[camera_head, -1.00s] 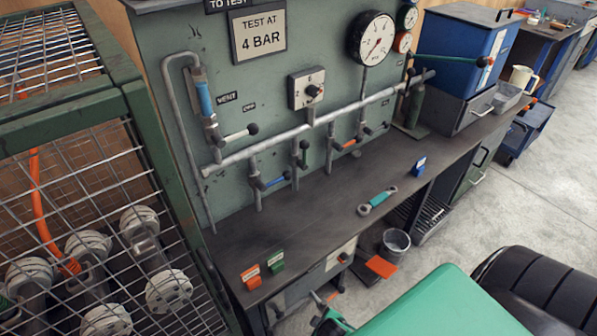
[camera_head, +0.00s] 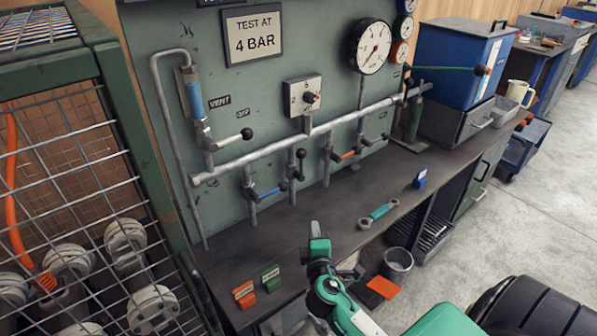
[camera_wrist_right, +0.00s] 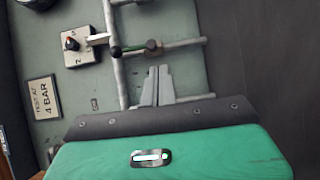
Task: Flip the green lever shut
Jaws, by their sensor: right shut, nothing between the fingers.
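The green lever (camera_head: 300,166) sits on a drop pipe below the long grey manifold, between the blue and orange levers. It stands upright along its pipe with its black knob at the top. In the right wrist view the green lever (camera_wrist_right: 133,48) lies just beyond my fingertips, apart from them. My right gripper (camera_head: 316,229) is raised over the bench, lower in the picture than the lever and a little right of it. Its fingers (camera_wrist_right: 157,72) are shut together and empty. My left gripper is not in view.
Neighbouring levers are blue (camera_head: 270,191), orange (camera_head: 348,154) and white (camera_head: 234,138). A wrench (camera_head: 378,213) and a blue block (camera_head: 420,179) lie on the bench. Orange (camera_head: 244,294) and green (camera_head: 271,278) blocks stand at its near end. A mesh cage (camera_head: 70,170) stands left.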

